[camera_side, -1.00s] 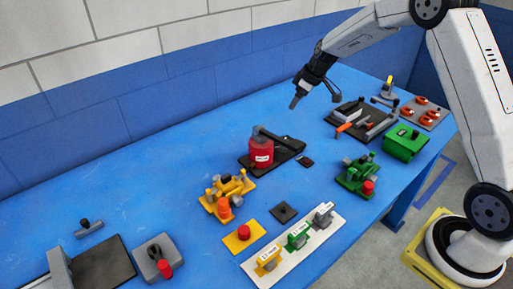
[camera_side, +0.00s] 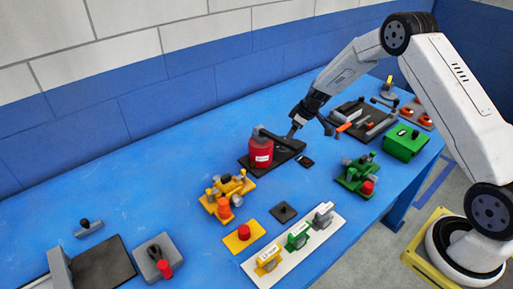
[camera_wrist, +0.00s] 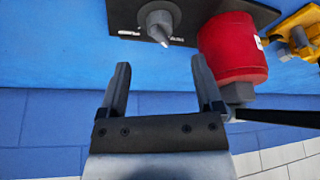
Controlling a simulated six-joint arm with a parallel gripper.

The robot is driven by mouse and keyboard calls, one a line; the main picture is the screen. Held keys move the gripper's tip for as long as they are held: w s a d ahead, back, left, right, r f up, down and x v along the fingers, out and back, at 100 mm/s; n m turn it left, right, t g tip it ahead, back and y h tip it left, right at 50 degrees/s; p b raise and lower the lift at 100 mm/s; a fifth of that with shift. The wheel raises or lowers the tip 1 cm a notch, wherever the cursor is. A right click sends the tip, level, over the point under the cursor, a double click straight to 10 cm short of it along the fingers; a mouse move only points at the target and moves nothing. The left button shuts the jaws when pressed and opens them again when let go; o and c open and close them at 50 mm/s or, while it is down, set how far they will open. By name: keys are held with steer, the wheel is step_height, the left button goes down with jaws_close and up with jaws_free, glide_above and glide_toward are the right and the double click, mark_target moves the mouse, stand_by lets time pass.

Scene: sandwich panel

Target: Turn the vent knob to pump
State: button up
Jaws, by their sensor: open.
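The vent knob (camera_wrist: 158,22) is a grey round knob with a pale pointed tip, on a black plate (camera_wrist: 200,8) at the top of the wrist view. Its tip points down and slightly right there, between small white labels too small to read. A red cylinder (camera_wrist: 232,50) stands on the same plate; it also shows in the side view (camera_side: 261,154). My gripper (camera_wrist: 160,70) is open and empty, its fingers either side of the knob's line but apart from it. In the side view my gripper (camera_side: 293,132) is just above the plate's far end, hiding the knob area.
A black lever (camera_side: 278,137) runs from the red cylinder towards my gripper. A yellow valve assembly (camera_side: 228,193) stands left, a green one (camera_side: 358,174) right. A tray of tools (camera_side: 355,122) lies behind right. The blue table's left middle is clear.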

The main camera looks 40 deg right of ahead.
steer(key=shift+x, duration=3.55)
jaws_close()
